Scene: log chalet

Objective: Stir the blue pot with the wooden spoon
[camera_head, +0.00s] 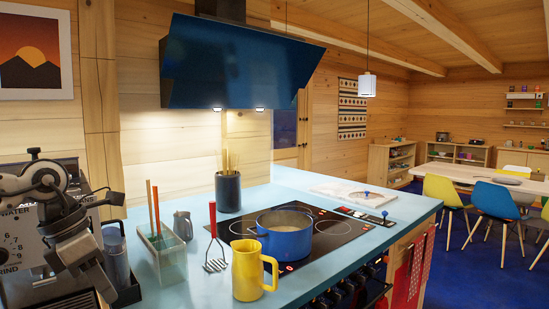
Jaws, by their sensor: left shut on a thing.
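The blue pot (285,238) stands on the black cooktop (335,238), with a pale content showing inside. My left gripper (96,278) is at the lower left, well apart from the pot, in front of a coffee machine. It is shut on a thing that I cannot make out. I cannot pick out the wooden spoon for sure. Several thin wooden utensils (229,162) stand in a dark crock (228,192) behind the pot. A brown and an orange handle (155,210) rise from a clear container (164,258). My right gripper is not in view.
A yellow pitcher (247,273) stands just left of and nearer than the pot. A red-handled masher (213,235) is upright beside it. A grey jug (183,226) is behind the clear container. A dark blue hood (235,65) hangs above.

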